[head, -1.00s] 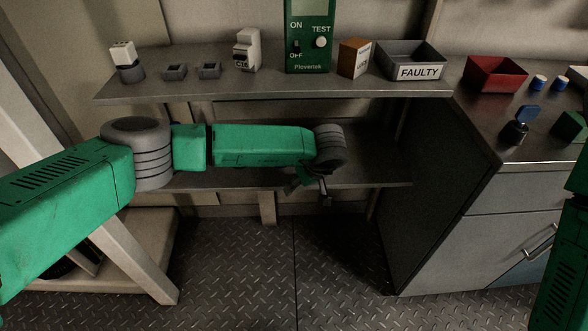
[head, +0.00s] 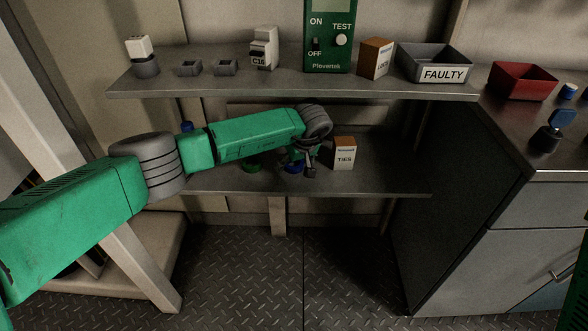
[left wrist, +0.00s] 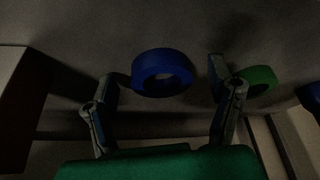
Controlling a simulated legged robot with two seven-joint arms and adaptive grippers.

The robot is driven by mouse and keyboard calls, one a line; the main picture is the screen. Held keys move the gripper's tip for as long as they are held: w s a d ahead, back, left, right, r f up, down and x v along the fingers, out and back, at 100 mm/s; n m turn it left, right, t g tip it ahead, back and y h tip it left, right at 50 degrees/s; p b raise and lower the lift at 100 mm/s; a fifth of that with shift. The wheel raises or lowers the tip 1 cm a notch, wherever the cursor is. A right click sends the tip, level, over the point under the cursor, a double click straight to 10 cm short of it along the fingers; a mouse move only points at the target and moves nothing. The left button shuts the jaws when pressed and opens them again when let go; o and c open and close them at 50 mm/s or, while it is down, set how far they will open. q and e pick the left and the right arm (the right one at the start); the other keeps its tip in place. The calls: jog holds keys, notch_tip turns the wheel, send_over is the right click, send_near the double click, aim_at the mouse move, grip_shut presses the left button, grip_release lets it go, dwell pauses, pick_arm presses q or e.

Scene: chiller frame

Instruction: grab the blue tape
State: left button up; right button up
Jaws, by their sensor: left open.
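The blue tape (left wrist: 162,72) is a dark blue ring on the lower shelf. In the left wrist view it lies ahead of and between the two spread fingers, apart from both. In the head view the blue tape (head: 294,168) is partly hidden behind my left gripper (head: 300,164). My left gripper is open and empty, and its fingers also show in the left wrist view (left wrist: 165,105). A green tape roll (left wrist: 259,80) lies to the right in that view, just beyond the right finger. My right gripper is not visible.
A box marked TIES (head: 344,154) stands on the lower shelf (head: 390,180), right of the gripper. The upper shelf (head: 220,86) is close above my arm and carries a tester (head: 328,40) and a FAULTY bin (head: 433,66). A cabinet (head: 470,190) borders the right.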

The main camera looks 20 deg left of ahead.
pick_arm(q)
jog(key=c, duration=1.2)
jog(key=shift+r, duration=0.1)
